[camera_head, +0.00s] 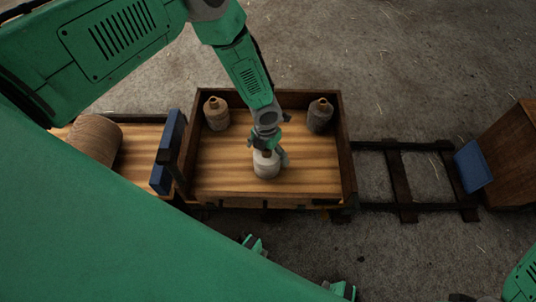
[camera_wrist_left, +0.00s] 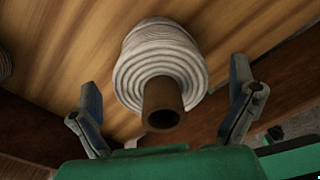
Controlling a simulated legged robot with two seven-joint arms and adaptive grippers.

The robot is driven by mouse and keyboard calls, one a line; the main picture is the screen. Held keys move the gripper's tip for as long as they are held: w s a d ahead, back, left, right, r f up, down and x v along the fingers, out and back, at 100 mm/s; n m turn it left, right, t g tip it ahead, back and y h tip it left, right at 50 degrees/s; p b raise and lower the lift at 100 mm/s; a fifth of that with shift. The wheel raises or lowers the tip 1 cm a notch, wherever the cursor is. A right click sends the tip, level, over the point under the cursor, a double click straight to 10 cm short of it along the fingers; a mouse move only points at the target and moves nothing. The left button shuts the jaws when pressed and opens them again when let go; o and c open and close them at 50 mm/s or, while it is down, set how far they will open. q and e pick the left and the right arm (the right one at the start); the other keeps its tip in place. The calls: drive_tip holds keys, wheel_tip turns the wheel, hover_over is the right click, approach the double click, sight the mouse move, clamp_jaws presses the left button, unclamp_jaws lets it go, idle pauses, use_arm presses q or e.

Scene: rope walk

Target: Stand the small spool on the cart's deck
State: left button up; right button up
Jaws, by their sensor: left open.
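The small spool, wound with pale grey-white cord on a brown core, stands upright on the cart's wooden deck (camera_head: 220,182) in the head view. This pale spool (camera_head: 266,165) is near the deck's middle front. In the left wrist view the spool (camera_wrist_left: 163,62) shows its coiled end and brown core towards the camera. My left gripper (camera_head: 267,148) is just over it in the head view. In the left wrist view its fingers (camera_wrist_left: 165,108) are spread wide, apart from the spool on both sides. My right gripper cannot be made out.
A tan spool (camera_head: 216,115) and a dark grey spool (camera_head: 320,117) stand at the deck's back corners. Low dark walls edge the cart. A large brown roll (camera_head: 95,139) lies on the platform at left. Rails (camera_head: 401,184) run right to a wooden box (camera_head: 508,150).

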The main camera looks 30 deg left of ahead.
use_arm(q)
drive_tip(key=r+p, duration=0.3)
drive_tip(key=r, duration=0.7)
drive_tip(key=shift+a+r+p, duration=0.2)
drive_tip(key=shift+p, duration=0.15)
drive_tip(key=s+d+n, duration=0.1)
drive_tip(key=s+n, duration=0.4)
drive_tip(key=s+n+h, duration=0.1)
drive_tip(key=s+n, duration=0.4)
drive_tip(key=n, duration=0.1)
drive_tip(key=s+d+n+h, duration=0.1)
drive_tip(key=s+n, duration=0.3)
drive_tip(key=n, duration=0.1)
drive_tip(key=shift+s+d+f+n+g, duration=0.25)
drive_tip(key=shift+s+d+n+g, duration=0.05)
drive_tip(key=shift+s+d+g, duration=0.1)
drive_tip(key=s+a+r+n+y, duration=0.1)
drive_tip(key=s+a+n, duration=0.3)
drive_tip(key=n, duration=0.6)
drive_tip(key=s+a+r+n+t+y, duration=0.1)
drive_tip(key=s+a+r+n, duration=0.3)
drive_tip(key=s+n, duration=0.3)
drive_tip(key=shift+n, duration=1.5)
drive_tip(key=shift+s, duration=0.1)
